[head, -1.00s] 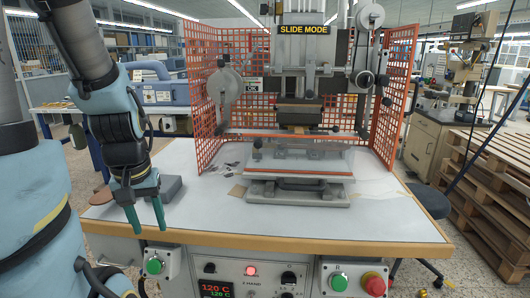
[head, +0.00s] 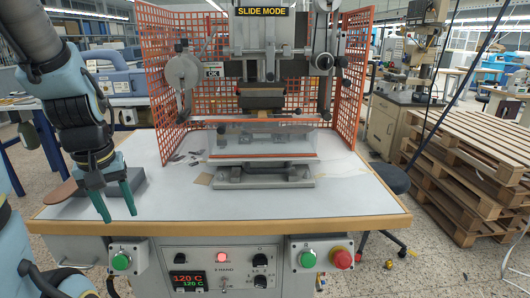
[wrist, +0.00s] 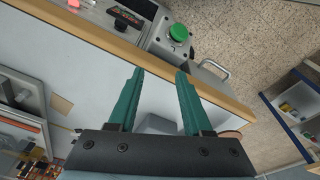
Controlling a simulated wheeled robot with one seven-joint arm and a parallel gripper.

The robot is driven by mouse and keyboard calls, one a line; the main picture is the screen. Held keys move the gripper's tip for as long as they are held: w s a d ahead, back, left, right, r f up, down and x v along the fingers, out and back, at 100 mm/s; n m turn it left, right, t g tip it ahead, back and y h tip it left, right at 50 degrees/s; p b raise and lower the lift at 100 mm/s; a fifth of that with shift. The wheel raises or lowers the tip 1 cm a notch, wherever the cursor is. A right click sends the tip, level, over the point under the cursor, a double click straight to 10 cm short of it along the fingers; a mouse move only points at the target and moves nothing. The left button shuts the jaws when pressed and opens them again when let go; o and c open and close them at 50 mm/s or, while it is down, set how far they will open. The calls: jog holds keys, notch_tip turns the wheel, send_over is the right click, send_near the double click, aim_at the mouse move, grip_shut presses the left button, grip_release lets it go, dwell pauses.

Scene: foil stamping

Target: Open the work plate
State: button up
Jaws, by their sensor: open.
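The foil stamping press (head: 262,55) stands at the back middle of the table in the head view, under a "SLIDE MODE" sign. Its work plate (head: 262,174) sits low at the front, with a dark handle and a clear, orange-edged guard (head: 262,140) above it. Part of the press also shows at the left edge of the wrist view (wrist: 20,95). My gripper (head: 118,206) hangs over the left front of the table, well left of the work plate. It is open and empty, its two green fingers apart in the wrist view (wrist: 158,75).
Orange mesh guards (head: 160,90) flank the press. A grey block (head: 125,183) and a brown disc (head: 60,193) lie at the table's left. Green buttons (head: 121,261) and a red button (head: 342,258) are on the front. Wooden pallets (head: 470,170) stand at right. The table's front is clear.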

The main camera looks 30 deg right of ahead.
jog(key=w+d+n+b, duration=0.1)
jog(key=d, duration=0.1)
jog(key=w+d+n+b, duration=0.1)
jog(key=d, duration=0.2)
jog(key=w+d+n+h+b, duration=0.1)
jog(key=w+d, duration=0.1)
jog(key=shift+w+d+r, duration=0.1)
jog(key=shift+d+r, duration=0.1)
jog(key=shift+r, duration=0.1)
jog(key=d+r+n+b, duration=0.1)
jog(key=d, duration=0.2)
jog(key=w+d+r+n+h+b, duration=0.1)
jog(key=d+n, duration=0.1)
jog(key=d, duration=0.1)
jog(key=d+r+n+b, duration=0.1)
jog(key=d, duration=0.2)
jog(key=shift+w+d+b, duration=0.2)
jog(key=shift+d+b, duration=0.05)
jog(key=shift+b, duration=0.05)
jog(key=s+d+r+n+h+b, duration=0.2)
jog(key=d+r+n+b, duration=0.15)
jog(key=d, duration=0.45)
jog(key=n+g, duration=0.2)
jog(key=n, duration=0.1)
send_near(269, 170)
jog(key=shift+m+h, duration=0.25)
jog(key=shift+h, duration=0.05)
jog(key=x, duration=0.8)
jog(key=shift+d, duration=0.2)
jog(key=shift+c, duration=0.2)
